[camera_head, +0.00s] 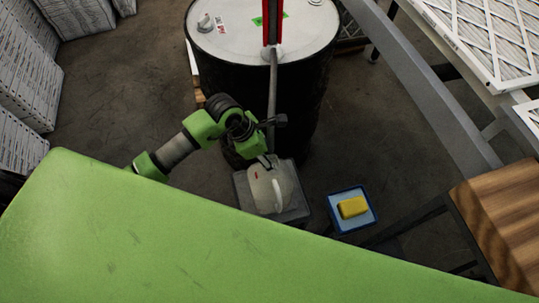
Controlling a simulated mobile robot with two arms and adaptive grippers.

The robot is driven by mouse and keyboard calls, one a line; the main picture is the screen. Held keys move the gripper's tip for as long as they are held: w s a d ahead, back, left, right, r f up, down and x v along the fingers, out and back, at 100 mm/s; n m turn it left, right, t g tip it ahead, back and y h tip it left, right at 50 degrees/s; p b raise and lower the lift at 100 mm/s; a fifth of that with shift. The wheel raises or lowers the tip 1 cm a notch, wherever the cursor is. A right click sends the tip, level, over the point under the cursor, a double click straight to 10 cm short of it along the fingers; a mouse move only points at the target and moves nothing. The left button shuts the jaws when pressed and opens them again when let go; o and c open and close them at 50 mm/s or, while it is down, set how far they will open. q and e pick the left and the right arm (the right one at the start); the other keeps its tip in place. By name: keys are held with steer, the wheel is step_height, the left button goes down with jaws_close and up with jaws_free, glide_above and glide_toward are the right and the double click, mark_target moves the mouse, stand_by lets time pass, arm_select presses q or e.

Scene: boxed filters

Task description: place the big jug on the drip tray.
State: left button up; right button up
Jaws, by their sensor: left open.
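The big jug (264,191) is off-white with a pale handle on its right side and a small red mark. It appears upright on the grey square drip tray (297,176), in front of the black drum. Whether its base rests fully on the tray is hidden by the green surface in front. My left gripper (267,160) is open, just above and behind the top of the jug. I cannot tell whether its fingers touch the jug. My right gripper is not in view.
A black drum (257,85) with a red and grey pump stands behind the jug. A blue tray (334,211) with a yellow sponge (352,207) lies to the right. A green surface (180,240) fills the foreground. A wooden top (505,215) and grey frame stand right.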

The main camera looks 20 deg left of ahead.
arm_select(q)
steer(key=b+v, duration=0.1)
steer(key=v, duration=1)
stand_by(1.4)
